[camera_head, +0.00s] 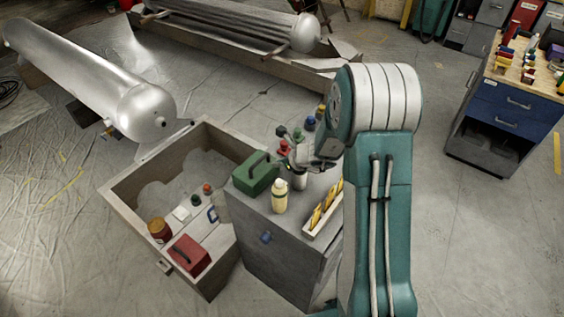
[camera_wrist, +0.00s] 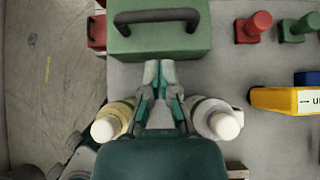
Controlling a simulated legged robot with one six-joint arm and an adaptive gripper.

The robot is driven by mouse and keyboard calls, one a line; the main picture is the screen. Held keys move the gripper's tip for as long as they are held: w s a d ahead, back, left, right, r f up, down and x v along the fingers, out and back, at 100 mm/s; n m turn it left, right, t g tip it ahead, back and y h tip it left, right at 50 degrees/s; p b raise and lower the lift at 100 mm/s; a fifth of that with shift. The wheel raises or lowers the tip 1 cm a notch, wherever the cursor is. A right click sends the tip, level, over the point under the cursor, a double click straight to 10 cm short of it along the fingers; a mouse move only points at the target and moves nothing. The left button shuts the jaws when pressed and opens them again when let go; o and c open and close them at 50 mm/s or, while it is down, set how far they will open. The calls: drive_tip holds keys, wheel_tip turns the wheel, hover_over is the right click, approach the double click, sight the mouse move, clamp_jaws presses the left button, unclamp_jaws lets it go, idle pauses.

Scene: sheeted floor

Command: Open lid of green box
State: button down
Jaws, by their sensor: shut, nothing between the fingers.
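The green box (camera_head: 254,176) stands on top of a grey cabinet in the head view, with a dark handle on its lid. The lid looks shut. In the wrist view the green box (camera_wrist: 158,40) fills the upper middle, its dark handle (camera_wrist: 156,17) near the top edge. My gripper (camera_wrist: 159,68) is shut and empty, its fingertips just below the box's near edge in the picture. I cannot tell whether they touch it. In the head view my gripper (camera_head: 290,164) is small, to the right of the box and partly hidden by my arm.
Two white-capped bottles, one yellowish (camera_wrist: 113,120) and one grey (camera_wrist: 215,119), flank my gripper closely. The cabinet (camera_head: 280,245) adjoins an open wooden crate (camera_head: 135,218) holding a red box (camera_head: 189,255).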

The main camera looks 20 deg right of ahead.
sight(266, 173)
drive_tip(key=x, duration=0.3)
drive_tip(key=a+x, duration=0.1)
drive_tip(key=x, duration=0.2)
drive_tip(key=shift+s+r, duration=0.2)
drive_tip(key=shift+d, duration=0.35)
drive_tip(key=shift+a, duration=0.1)
drive_tip(key=shift+a+r, duration=0.2)
drive_tip(key=shift+a, duration=0.05)
drive_tip(key=shift+w+g, duration=0.15)
drive_tip(key=shift+g, duration=0.15)
drive_tip(key=shift+r, duration=0.1)
drive_tip(key=shift+d+r+h, duration=0.1)
drive_tip(key=shift+r+h, duration=0.05)
drive_tip(key=shift+h, duration=0.15)
